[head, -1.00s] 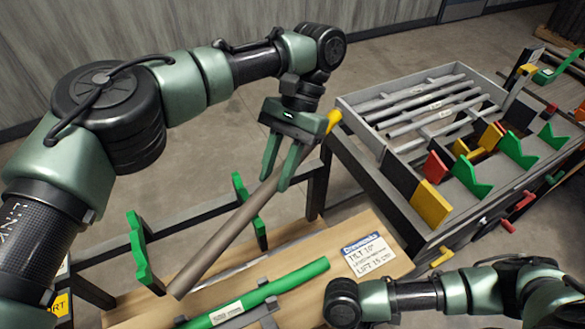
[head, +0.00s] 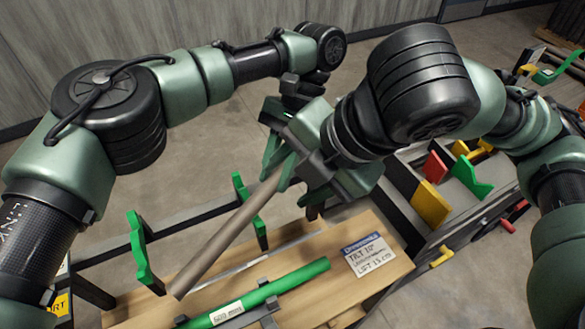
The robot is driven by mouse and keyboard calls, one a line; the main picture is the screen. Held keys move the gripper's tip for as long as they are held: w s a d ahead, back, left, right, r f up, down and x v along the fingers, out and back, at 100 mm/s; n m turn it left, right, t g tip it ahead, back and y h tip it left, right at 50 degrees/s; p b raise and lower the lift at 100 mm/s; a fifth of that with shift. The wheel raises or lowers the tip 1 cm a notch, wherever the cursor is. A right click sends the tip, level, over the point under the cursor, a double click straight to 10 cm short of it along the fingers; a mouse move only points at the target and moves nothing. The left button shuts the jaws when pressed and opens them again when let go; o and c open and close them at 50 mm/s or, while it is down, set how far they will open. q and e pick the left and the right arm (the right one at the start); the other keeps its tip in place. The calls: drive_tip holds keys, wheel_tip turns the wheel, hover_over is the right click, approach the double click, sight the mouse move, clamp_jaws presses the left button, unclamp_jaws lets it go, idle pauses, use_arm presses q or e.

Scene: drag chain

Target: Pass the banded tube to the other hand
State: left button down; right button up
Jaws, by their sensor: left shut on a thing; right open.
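The banded tube (head: 225,240) is a long grey-brown tube, held tilted, its lower end at the left above the wooden board. My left gripper (head: 277,170) is shut on it near its upper part, with green fingers on either side. My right gripper (head: 318,188) is open, close beside the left gripper at the tube's upper end. The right arm hides the yellow upper end, so I cannot tell whether the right fingers are around the tube or only beside it.
A green tube (head: 265,292) lies in grey holders on the wooden board (head: 360,283), near a printed label (head: 367,254). Green V-shaped rests (head: 140,250) stand at the left.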

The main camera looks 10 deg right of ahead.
sight(259, 194)
drive_tip(key=shift+n, duration=0.3)
drive_tip(key=x, duration=0.7)
drive_tip(key=a+x, duration=0.1)
drive_tip(key=x, duration=0.2)
drive_tip(key=shift+w, duration=0.45)
drive_tip(key=shift+r, duration=0.1)
clamp_jaws()
use_arm(q)
drive_tip(key=shift+d, duration=0.1)
use_arm(e)
drive_tip(key=shift+a, duration=0.1)
